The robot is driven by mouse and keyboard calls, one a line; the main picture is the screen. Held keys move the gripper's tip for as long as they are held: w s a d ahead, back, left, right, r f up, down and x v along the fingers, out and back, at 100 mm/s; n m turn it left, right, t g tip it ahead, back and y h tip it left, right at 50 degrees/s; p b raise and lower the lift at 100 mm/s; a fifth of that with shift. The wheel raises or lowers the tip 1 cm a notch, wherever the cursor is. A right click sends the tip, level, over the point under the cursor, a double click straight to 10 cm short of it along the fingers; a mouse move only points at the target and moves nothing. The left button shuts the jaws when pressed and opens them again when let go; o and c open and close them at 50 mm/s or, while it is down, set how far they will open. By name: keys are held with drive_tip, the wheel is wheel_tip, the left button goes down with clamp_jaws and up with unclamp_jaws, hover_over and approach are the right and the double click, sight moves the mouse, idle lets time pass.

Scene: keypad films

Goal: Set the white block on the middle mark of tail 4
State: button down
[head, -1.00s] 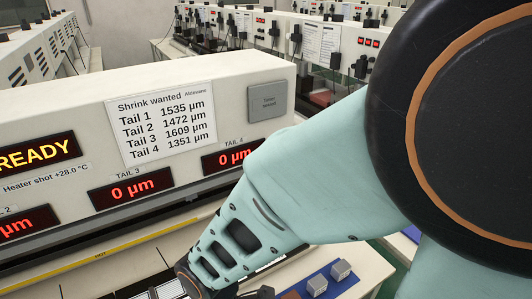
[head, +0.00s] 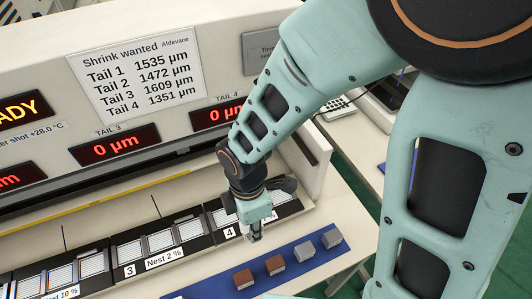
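My gripper (head: 256,236) points down over the front of the tail 4 nest, beside the "4" label (head: 230,232). Its fingertips are small and partly covered by its own body, so I cannot tell whether they are open or shut. I cannot make out a separate white block; something pale at the fingertips could be a finger or a block. The tail 4 nest (head: 284,198) is a black plate with pale striped pads, partly hidden by my arm. Its middle mark cannot be made out.
A blue mat (head: 215,289) in front holds two brown blocks (head: 243,279) (head: 275,265) and two grey blocks (head: 304,251) (head: 331,238). The tail 3 nest (head: 160,243) lies to the left. Behind stands the panel; the TAIL 3 display (head: 115,145) reads 0 µm.

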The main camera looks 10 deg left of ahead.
drive_tip(key=shift+w+d, duration=0.15)
drive_tip(key=shift+w, duration=0.4)
drive_tip(key=w+a+f+b, duration=0.1)
drive_tip(key=w+f, duration=0.2)
drive_tip(key=w, duration=0.1)
drive_tip(key=w+f+b, duration=0.2)
drive_tip(key=w, duration=0.2)
drive_tip(key=w+a+f+b, duration=0.1)
drive_tip(key=w+f+b, duration=0.1)
drive_tip(key=w+f, duration=0.1)
drive_tip(key=shift+w+a+f, duration=0.3)
drive_tip(key=shift+w, duration=0.25)
drive_tip(key=shift+w+f+b, duration=0.25)
drive_tip(key=shift+w+b, duration=0.1)
drive_tip(key=shift+b, duration=0.05)
drive_tip(key=shift+w+a+f, duration=0.1)
drive_tip(key=shift+w+f, duration=0.1)
drive_tip(key=shift+f, duration=0.1)
drive_tip(key=shift+w+f+b, duration=0.15)
drive_tip(key=shift+f+b, duration=1.1)
drive_tip(key=shift+f, duration=0.35)
